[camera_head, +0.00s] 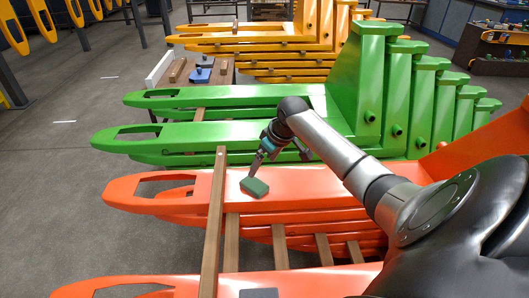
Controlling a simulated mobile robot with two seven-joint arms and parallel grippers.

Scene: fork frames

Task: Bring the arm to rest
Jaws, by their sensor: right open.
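My right arm (332,146) reaches in from the lower right over the nearest orange forks. My left gripper is not in view.
Stacked green forks (240,96) stand just beyond the gripper, with yellow forks (255,40) farther back. A wooden bar (214,215) crosses the orange forks to the left. Grey floor (50,170) is clear at left.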

